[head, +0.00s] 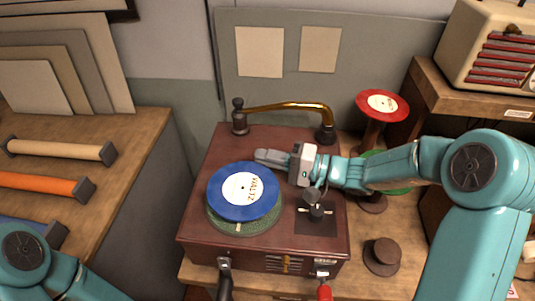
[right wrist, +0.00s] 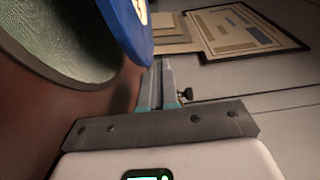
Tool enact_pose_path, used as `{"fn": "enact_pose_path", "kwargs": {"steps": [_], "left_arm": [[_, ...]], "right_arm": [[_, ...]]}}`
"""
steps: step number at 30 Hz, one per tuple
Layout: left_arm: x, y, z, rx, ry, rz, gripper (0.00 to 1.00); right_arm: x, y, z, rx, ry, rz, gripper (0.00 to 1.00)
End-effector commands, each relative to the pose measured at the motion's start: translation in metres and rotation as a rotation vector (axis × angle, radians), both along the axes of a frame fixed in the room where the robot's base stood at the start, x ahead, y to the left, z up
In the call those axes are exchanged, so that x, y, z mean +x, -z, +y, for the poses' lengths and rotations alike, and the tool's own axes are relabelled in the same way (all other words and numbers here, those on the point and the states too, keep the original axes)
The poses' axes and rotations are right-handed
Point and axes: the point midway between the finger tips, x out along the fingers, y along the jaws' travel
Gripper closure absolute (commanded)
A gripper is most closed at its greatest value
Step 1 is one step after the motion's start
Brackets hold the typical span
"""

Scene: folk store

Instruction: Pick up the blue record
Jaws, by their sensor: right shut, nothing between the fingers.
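The blue record (head: 243,190), with a white label reading "WALTZ", sits over the green platter (head: 243,228) of the brown record player (head: 200,240). In the right wrist view, the record (right wrist: 130,35) shows as a blue edge standing apart from the textured green platter (right wrist: 55,30). My right gripper (head: 260,156) is just behind the record's far right edge, over the player. Its fingers (right wrist: 165,75) are shut with nothing between them, beside the record's edge. Of my left arm only a teal part shows at the lower left; its gripper is out of view.
A brass tone arm (head: 290,106) arches behind my right gripper. A small black knob (head: 317,212) stands on the player's right side. A red record (head: 382,105) rests on a stand at the right, with a green one (head: 397,190) lower. A radio (head: 490,45) sits on the right shelf.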

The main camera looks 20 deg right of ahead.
Motion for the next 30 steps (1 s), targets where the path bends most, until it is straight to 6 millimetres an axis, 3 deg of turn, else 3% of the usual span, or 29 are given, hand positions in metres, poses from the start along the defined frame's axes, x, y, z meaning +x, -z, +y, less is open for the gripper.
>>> {"fn": "enact_pose_path", "kwargs": {"steps": [11,18,30], "left_arm": [[0.000,-0.002,0.000,0.000,0.000,0.000,0.43],[0.000,0.025,0.000,0.000,0.000,0.000,0.43],[0.000,0.025,0.000,0.000,0.000,-0.001,0.43]], "right_arm": [[-0.004,-0.001,0.001,-0.001,0.000,-0.001,1.00],[-0.025,0.003,0.006,-0.001,0.000,-0.003,1.00],[-0.030,-0.001,0.007,0.000,0.000,0.000,1.00]]}}
